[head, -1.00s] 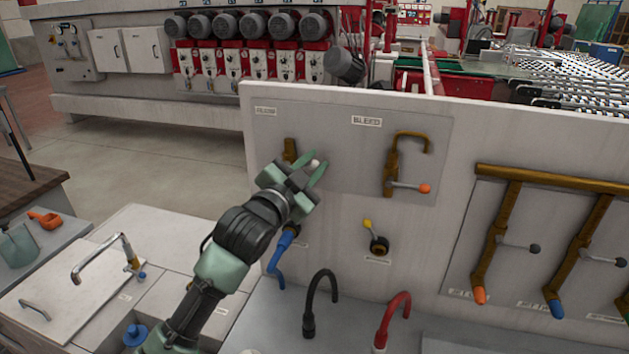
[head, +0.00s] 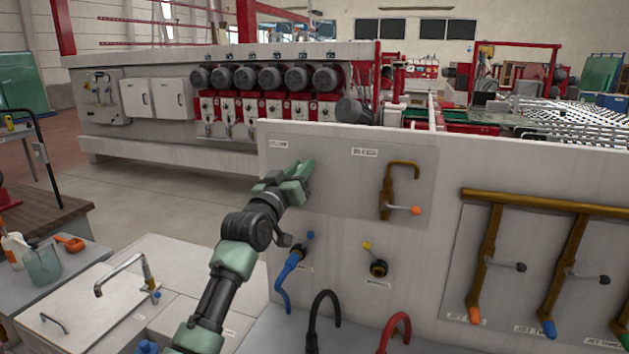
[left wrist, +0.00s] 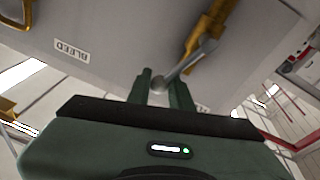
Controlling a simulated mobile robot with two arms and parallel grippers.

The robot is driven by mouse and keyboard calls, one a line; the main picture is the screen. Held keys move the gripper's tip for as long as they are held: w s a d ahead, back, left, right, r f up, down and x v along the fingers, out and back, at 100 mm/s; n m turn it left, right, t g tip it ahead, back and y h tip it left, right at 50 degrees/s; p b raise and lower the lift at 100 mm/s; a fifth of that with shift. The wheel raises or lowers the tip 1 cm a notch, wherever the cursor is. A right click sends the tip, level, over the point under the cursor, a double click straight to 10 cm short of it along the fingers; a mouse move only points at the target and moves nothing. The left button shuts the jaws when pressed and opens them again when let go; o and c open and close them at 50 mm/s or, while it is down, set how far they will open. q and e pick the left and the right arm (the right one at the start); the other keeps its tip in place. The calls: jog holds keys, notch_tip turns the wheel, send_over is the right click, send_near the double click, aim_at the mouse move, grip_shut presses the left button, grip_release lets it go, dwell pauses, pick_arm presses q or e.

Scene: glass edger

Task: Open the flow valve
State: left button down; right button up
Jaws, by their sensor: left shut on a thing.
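The flow valve is a brass pipe (left wrist: 207,35) with a grey lever (left wrist: 187,67) on the panel's left side. The lever slants from the pipe down between my fingertips in the left wrist view. In the head view my left gripper (head: 300,178) is at the panel's left part and hides the valve and lever. A small label (head: 278,143) sits above it, too small to read. My right gripper is not in view.
Right of it on the same panel (head: 340,190) is the bleed valve (head: 387,190) with an orange-tipped lever. Below are a blue-tipped fitting (head: 296,257) and a yellow-tipped valve (head: 377,262). Black (head: 322,315) and red (head: 397,328) hoses rise in front.

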pick_arm(q)
jog(key=shift+w+a+f+n+y, duration=0.15)
jog(key=shift+a+n+y, duration=0.2)
jog(key=shift+n, duration=0.65)
jog(key=shift+w+a+n+y+p, duration=0.2)
jog(key=shift+a+n+y+p, duration=0.3)
jog(key=shift+n, duration=0.9)
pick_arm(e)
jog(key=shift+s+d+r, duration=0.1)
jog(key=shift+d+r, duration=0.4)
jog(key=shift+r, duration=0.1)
pick_arm(q)
jog(key=shift+a, duration=0.15)
jog(key=shift+f, duration=0.1)
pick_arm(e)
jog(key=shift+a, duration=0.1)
pick_arm(q)
jog(key=c, duration=1.3)
grip_release()
jog(key=shift+r, duration=0.25)
